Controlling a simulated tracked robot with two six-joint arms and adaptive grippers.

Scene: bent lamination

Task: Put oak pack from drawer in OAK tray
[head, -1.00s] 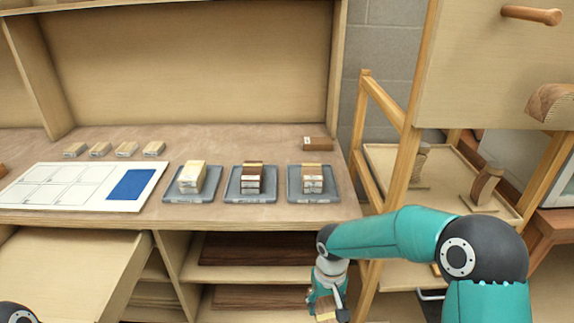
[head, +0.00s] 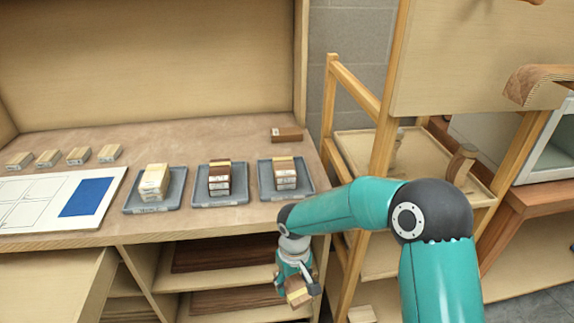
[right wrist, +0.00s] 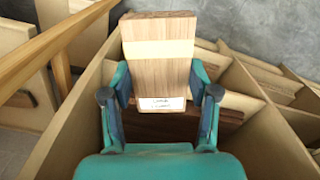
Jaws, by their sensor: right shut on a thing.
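My right gripper (head: 297,286) is shut on a brown wood pack (head: 299,294), below the bench's front edge. In the right wrist view the gripper (right wrist: 160,105) clasps the pack (right wrist: 158,75) from both sides. The pack has a pale band and a white label too small to read. Three grey trays stand on the bench: the left tray (head: 133,203) holds pale packs, the middle tray (head: 238,197) dark brown packs, and the right tray (head: 306,186) mid-brown packs with a pale top. I cannot read any tray names. My left gripper is out of view.
A brown block (head: 286,134) lies behind the right tray. Several small pale blocks (head: 78,155) and a white board with a blue patch (head: 88,197) are at the left. A wooden rack post (head: 383,160) stands right of the bench. Shelves (head: 225,252) lie below the bench top.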

